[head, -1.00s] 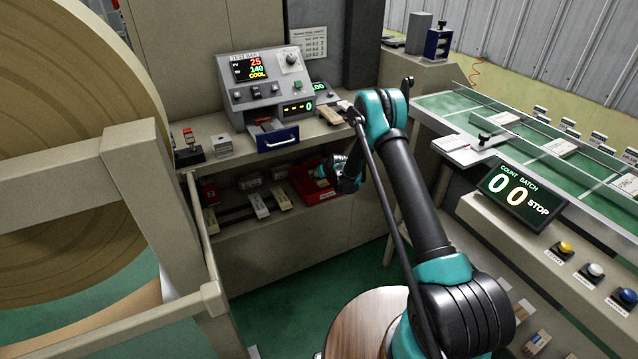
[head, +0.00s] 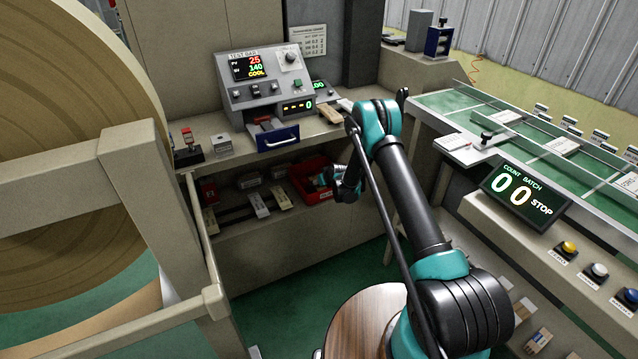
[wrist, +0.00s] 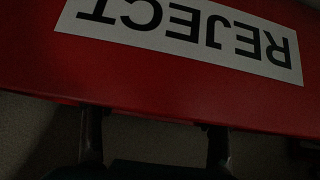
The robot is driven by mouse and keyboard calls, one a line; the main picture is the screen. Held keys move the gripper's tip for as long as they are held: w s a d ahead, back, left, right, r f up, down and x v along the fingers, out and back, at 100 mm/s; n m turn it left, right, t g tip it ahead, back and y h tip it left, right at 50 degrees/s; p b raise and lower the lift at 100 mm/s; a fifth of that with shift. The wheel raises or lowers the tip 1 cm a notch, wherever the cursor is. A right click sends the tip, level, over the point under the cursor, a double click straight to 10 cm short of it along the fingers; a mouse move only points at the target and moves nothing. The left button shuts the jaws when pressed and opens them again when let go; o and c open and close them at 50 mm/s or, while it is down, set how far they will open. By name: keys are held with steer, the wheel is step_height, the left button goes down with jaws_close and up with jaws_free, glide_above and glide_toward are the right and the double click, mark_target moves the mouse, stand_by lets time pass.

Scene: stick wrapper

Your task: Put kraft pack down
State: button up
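My gripper (head: 320,181) is low at the shelf under the bench, at the red reject bin (head: 311,193). In the wrist view the bin's red wall with a white REJECT label (wrist: 180,28) fills the upper part. The two dark fingers of my gripper (wrist: 154,132) stand wide apart below it, and I see nothing held between them. A tan block (head: 329,114) lies on the bench top right of the test unit; it may be the kraft pack, but I cannot tell. The bin's inside is mostly hidden by the gripper.
The test sealer (head: 262,85) with a blue-fronted drawer (head: 277,138) stands on the bench above. Pale packs (head: 258,204) lie on the lower shelf left of the bin. A large roll (head: 60,60) and its frame are at left, a green conveyor (head: 530,135) at right.

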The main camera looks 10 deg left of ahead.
steer(key=shift+r, duration=0.1)
steer(key=shift+s+r, duration=0.1)
steer(key=shift+r, duration=0.1)
steer(key=v, duration=1.2)
steer(key=s+d+r+m+g+h, duration=0.1)
steer(key=s+d+r+m+h, duration=0.2)
steer(key=s+d+r, duration=1.45)
steer(key=s+d+r+m, duration=0.1)
steer(key=s+d, duration=0.2)
steer(key=s, duration=0.6)
steer(key=s+d+r+m+g+h, duration=0.1)
steer(key=s+d, duration=0.3)
steer(key=s, duration=0.5)
steer(key=s+d+r+m+g+h, duration=0.1)
steer(key=s+d, duration=0.2)
steer(key=s, duration=0.6)
steer(key=shift+s+d+m, duration=0.25)
steer(key=shift+m, duration=0.15)
